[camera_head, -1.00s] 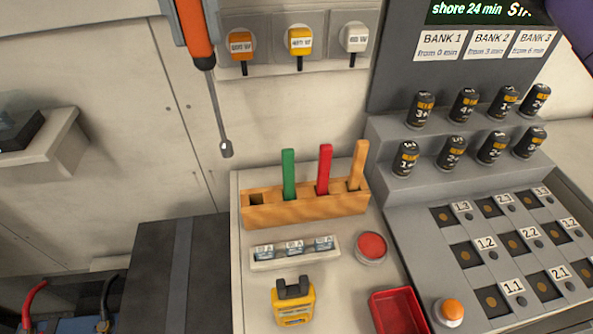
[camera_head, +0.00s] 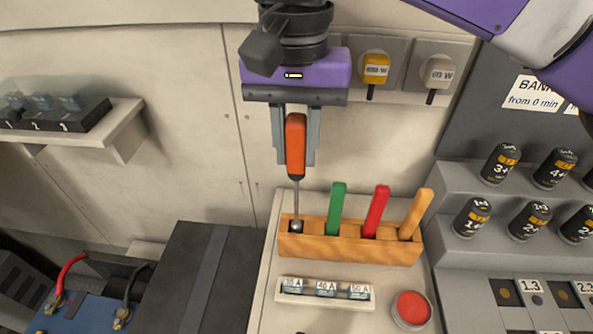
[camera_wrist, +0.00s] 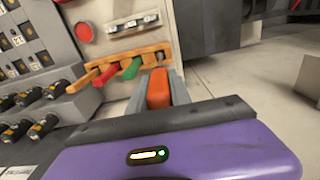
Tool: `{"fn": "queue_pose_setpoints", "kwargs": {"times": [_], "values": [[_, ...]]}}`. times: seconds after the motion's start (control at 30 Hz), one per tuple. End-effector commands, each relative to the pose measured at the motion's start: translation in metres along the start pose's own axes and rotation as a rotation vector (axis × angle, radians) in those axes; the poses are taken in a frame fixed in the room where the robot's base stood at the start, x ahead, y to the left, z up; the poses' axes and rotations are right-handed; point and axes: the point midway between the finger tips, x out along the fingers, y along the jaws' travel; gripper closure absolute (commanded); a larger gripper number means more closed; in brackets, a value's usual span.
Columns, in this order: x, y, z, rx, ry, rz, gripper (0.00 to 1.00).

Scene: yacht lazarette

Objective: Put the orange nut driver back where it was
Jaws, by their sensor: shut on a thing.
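My gripper (camera_head: 296,150) is shut on the orange nut driver (camera_head: 296,135) by its handle. The driver hangs upright with its shaft down. Its socket tip is at the leftmost slot of the wooden rack (camera_head: 350,246); I cannot tell whether it is just above the slot or slightly inside. The rack's other slots hold a green handle (camera_head: 336,208), a red handle (camera_head: 376,212) and a light orange handle (camera_head: 415,213). In the wrist view the orange handle (camera_wrist: 158,90) sits between my fingers, with the rack (camera_wrist: 150,54) beyond; the driver's tip is hidden there.
A fuse strip (camera_head: 325,293) and a red button (camera_head: 411,309) lie in front of the rack. Stepped grey shelves with black batteries (camera_head: 501,164) stand at right. A dark box (camera_head: 200,280) is at left. Sockets with plugs (camera_head: 375,70) are on the wall behind.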

Motion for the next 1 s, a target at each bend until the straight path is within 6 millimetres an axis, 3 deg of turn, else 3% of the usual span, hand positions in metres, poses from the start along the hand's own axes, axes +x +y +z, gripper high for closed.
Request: {"fn": "queue_pose_setpoints", "kwargs": {"times": [0.23, 0.5, 0.87, 0.9, 1.0], "values": [[0.016, 0.000, 0.000, 0.000, -0.001, -0.001, 1.00], [0.050, 0.000, 0.001, -0.001, -0.001, -0.001, 1.00], [0.054, 0.000, 0.000, 0.000, 0.001, -0.001, 1.00], [0.055, 0.000, 0.000, 0.000, 0.001, -0.001, 0.74], [0.054, 0.000, 0.000, 0.000, 0.000, -0.001, 0.54]]}}
